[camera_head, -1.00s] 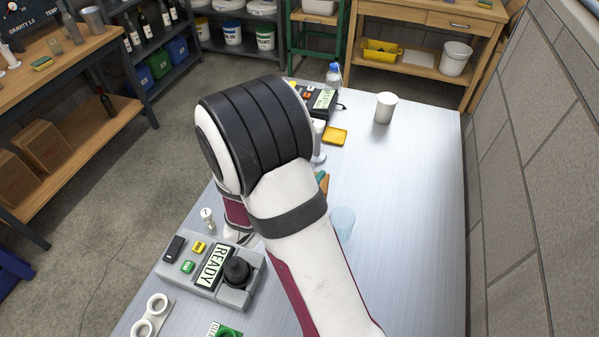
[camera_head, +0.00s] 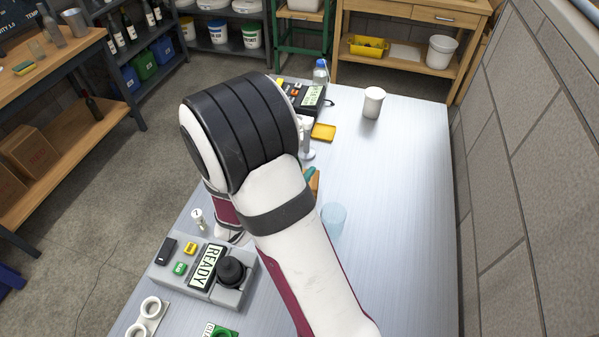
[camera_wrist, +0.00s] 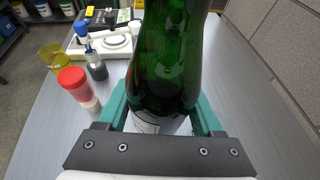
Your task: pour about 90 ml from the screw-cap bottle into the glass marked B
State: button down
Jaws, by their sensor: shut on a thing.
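In the wrist view my gripper (camera_wrist: 160,121) has its teal fingers shut on the green glass bottle (camera_wrist: 168,55), with a pale label low between them. The bottle's top is cut off by the frame, so its cap or mouth is hidden. In the head view my arm hides the bottle and most of the gripper. A clear bluish glass (camera_head: 333,220) stands on the table just right of my arm. A yellowish clear glass (camera_wrist: 55,58) stands at the left in the wrist view. I can read no letter B on either.
A red-topped container (camera_wrist: 75,84) and a small dark blue-capped bottle (camera_wrist: 95,62) stand left of the held bottle. The table's right side is clear.

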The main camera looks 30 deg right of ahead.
jog(key=d+f+m+g, duration=0.1)
jog(key=d+m+g, duration=0.1)
jog(key=g, duration=0.1)
jog(key=d+f+m+g+h, duration=0.1)
jog(key=d+m+g, duration=0.1)
jog(key=m+g, duration=0.1)
jog(key=d+f+m+g+h, duration=0.1)
jog(key=d+m+g, duration=0.1)
jog(key=m+g, duration=0.1)
jog(key=shift+w+d, duration=0.4)
jog(key=shift+s+f+m+g, duration=0.1)
jog(key=shift+f+m+g, duration=0.2)
jog(key=shift+m+g, duration=0.2)
jog(key=shift+r+m, duration=0.1)
jog(key=shift+m, duration=0.2)
